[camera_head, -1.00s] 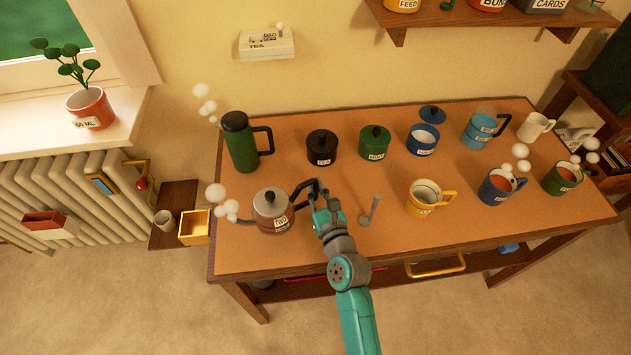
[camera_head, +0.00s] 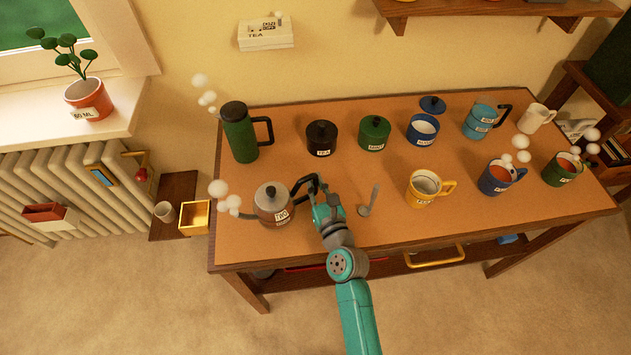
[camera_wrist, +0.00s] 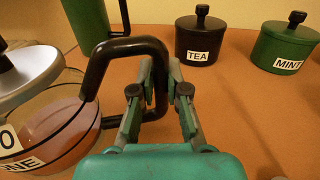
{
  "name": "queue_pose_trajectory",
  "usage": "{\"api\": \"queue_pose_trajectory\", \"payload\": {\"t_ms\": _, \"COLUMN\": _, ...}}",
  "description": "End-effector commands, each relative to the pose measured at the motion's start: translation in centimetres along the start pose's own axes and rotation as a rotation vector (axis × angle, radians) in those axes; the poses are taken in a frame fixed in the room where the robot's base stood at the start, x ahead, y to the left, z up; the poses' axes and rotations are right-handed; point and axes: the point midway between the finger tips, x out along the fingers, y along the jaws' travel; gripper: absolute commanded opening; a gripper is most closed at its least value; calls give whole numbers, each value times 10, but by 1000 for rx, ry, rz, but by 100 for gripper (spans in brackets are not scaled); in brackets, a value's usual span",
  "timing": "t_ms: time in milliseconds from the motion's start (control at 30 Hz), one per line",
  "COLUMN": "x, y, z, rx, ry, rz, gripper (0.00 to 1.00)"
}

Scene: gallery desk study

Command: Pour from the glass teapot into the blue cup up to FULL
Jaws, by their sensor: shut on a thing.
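The glass teapot (camera_head: 274,203) has a grey lid with a black knob, brownish liquid inside and a white label. It is upright at the left front of the desk; I cannot tell whether its base touches the top. My gripper (camera_head: 314,189) is shut on its black handle (camera_wrist: 125,48), right of the body. In the wrist view the teapot (camera_wrist: 55,125) is cut off at the left, and the fingers of my gripper (camera_wrist: 158,78) straddle the handle. The blue cup (camera_head: 494,183) stands at the right front of the desk with reddish-brown liquid in it; its label is unreadable.
A yellow mug (camera_head: 423,188) and a grey spoon-like utensil (camera_head: 368,202) stand between the teapot and blue cup. A green flask (camera_head: 239,133) stands behind the teapot. Black TEA (camera_head: 322,141) and green MINT (camera_head: 374,136) pots stand farther back. A green mug (camera_head: 561,171) is right of the blue cup.

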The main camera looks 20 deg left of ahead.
Motion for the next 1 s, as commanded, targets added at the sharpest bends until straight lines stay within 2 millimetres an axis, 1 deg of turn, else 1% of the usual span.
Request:
{"api": "queue_pose_trajectory", "payload": {"t_ms": 467, "x": 0, "y": 0, "z": -6, "rx": 2, "ry": -3, "rz": 0, "gripper": 0}}
{"api": "queue_pose_trajectory", "payload": {"t_ms": 500, "x": 0, "y": 0, "z": -6, "rx": 1, "ry": -3, "rz": 0, "gripper": 21}}
{"api": "queue_pose_trajectory", "payload": {"t_ms": 600, "x": 0, "y": 0, "z": -6, "rx": 1, "ry": -2, "rz": 0, "gripper": 43}}
{"api": "queue_pose_trajectory", "payload": {"t_ms": 867, "x": 0, "y": 0, "z": -9, "rx": -1, "ry": 2, "rz": 1, "gripper": 43}}
{"api": "queue_pose_trajectory", "payload": {"t_ms": 1000, "x": -4, "y": 0, "z": -9, "rx": 0, "ry": 1, "rz": 0, "gripper": 43}}
